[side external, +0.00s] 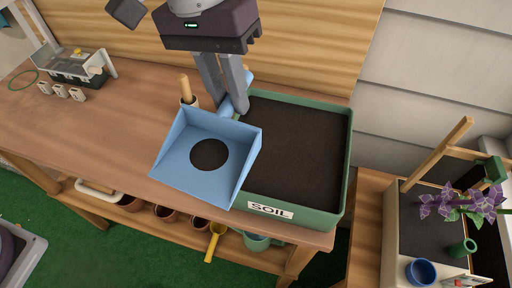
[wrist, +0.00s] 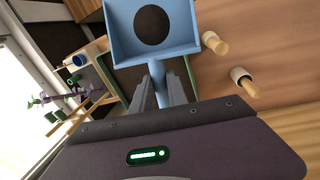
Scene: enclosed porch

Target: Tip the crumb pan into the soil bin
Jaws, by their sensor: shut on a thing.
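The blue crumb pan (side external: 180,165) has raised sides and a round dark patch (side external: 209,154) of crumbs lying in it. It also shows in the wrist view (wrist: 185,35). My gripper (side external: 238,108) is shut on the pan's blue handle, its fingers also showing in the wrist view (wrist: 163,88). The green soil bin (side external: 347,160) is full of dark soil and carries a SOIL label. In the side view the pan overlaps the bin's left wall, mostly to the left of the bin. The pan looks about level; its height above the bench is hard to tell.
A wooden-handled tool in a pale holder (side external: 184,90) stands behind the pan. The bench (side external: 110,125) between is clear. A potted purple plant (side external: 460,200) stands at the right.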

